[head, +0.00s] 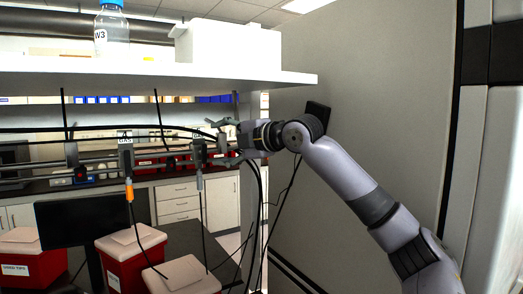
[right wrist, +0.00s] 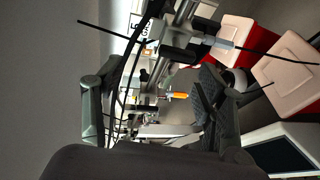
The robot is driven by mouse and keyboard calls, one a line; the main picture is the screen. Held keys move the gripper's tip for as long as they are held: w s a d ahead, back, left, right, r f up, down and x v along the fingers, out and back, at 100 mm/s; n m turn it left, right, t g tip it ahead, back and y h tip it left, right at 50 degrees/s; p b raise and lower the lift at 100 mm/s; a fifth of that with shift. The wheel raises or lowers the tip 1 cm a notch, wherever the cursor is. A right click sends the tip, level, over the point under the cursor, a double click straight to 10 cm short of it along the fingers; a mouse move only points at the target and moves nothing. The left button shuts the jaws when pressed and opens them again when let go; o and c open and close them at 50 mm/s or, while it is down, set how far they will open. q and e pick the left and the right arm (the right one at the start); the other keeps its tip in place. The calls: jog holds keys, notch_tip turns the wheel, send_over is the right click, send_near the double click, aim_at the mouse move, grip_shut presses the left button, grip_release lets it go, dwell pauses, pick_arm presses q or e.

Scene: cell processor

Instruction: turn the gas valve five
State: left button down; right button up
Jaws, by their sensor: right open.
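A row of gas valves runs along a metal rail under the shelf. One valve (head: 198,156) hangs just left of my right gripper (head: 213,141) in the head view. Another valve (head: 126,158), labelled GAS with an orange fitting below, is further left. In the right wrist view a grey-and-black valve assembly (right wrist: 180,50) lies beyond the open fingers of my right gripper (right wrist: 158,78), beside a white GAS label (right wrist: 147,30). The valve numbers are too small to read surely. The right gripper is open, its fingers apart and nothing seen between them. My left gripper is not in view.
A white shelf (head: 140,76) above holds a bottle (head: 111,30) and a white box (head: 228,47). Black cables hang around the rail. Red bins with pale lids (head: 133,243) and a dark monitor (head: 78,220) stand below. A grey wall panel (head: 385,110) is close on the right.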

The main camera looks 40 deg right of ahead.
jog(key=a+f+b+v, duration=0.1)
jog(key=a+b+v, duration=0.1)
jog(key=v, duration=0.9)
jog(key=shift+s+d+b, duration=0.35)
jog(key=shift+s+b, duration=0.3)
jog(key=shift+f, duration=0.1)
dwell(0.7)
